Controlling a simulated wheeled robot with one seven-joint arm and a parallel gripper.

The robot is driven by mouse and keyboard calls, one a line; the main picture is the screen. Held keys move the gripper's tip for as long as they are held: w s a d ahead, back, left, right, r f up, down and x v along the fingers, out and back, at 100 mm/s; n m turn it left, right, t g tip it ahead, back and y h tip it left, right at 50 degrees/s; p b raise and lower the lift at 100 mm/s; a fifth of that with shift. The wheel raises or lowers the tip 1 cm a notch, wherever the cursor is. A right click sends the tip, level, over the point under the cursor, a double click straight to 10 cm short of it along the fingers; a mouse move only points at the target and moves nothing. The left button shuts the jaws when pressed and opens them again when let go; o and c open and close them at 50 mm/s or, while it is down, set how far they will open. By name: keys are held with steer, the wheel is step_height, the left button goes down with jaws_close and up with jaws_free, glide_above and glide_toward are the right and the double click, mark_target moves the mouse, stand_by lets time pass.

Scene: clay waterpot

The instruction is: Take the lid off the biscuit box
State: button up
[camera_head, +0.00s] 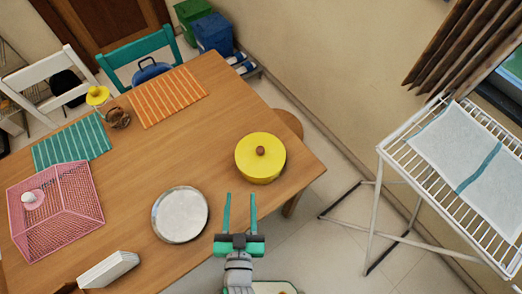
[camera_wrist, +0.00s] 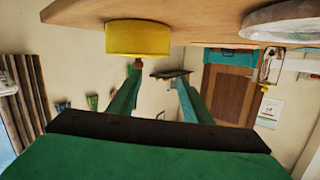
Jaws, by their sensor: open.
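The yellow round biscuit box (camera_head: 261,175) stands upright near the right end of the wooden table. Its yellow lid (camera_head: 248,146) is on it, with a brown round knob (camera_head: 260,151) in the middle. The box also shows upside down at the top of the wrist view (camera_wrist: 138,38), with its knob (camera_wrist: 138,62) just beyond the fingertips. My gripper (camera_head: 240,197) is open and empty, its green fingers pointing toward the box from the table's near side. It is apart from the box. In the wrist view, both fingers (camera_wrist: 158,78) are spread below the box.
A round silver plate (camera_head: 180,214) lies left of my gripper on the table (camera_head: 140,190). A pink wire basket (camera_head: 55,208), a white block-like object (camera_head: 108,269) and striped placemats (camera_head: 167,96) are farther left. A drying rack (camera_head: 390,158) stands at right, off the table.

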steer(key=w+a+r+n+t+y, duration=0.1)
steer(key=w+a+r+n+y, duration=0.2)
steer(key=w+a+r, duration=0.4)
steer(key=w+a+r+n+y, duration=0.2)
steer(key=w+a+r+y, duration=0.15)
steer(key=w, duration=0.55)
steer(key=w+a+r+n+g+y, duration=0.35)
steer(key=a+r+n, duration=0.2)
steer(key=n, duration=0.35)
steer(key=w+a+r+n+g+y, duration=0.35)
steer(key=a+r+n+g, duration=0.2)
steer(key=n, duration=0.35)
steer(key=n+g+h, duration=0.8)
steer(key=n+h, duration=0.5)
steer(key=h, duration=0.1)
glide_above(260, 150)
steer(key=f, duration=1.4)
steer(key=shift+s+a+f, duration=0.1)
steer(key=shift+s+f, duration=0.15)
steer(key=shift+s, duration=0.1)
steer(key=shift+s+f, duration=0.1)
steer(key=shift+f, duration=0.65)
steer(key=f, duration=0.1)
steer(key=w+f, duration=0.1)
steer(key=f, duration=0.1)
steer(key=shift+f, duration=0.85)
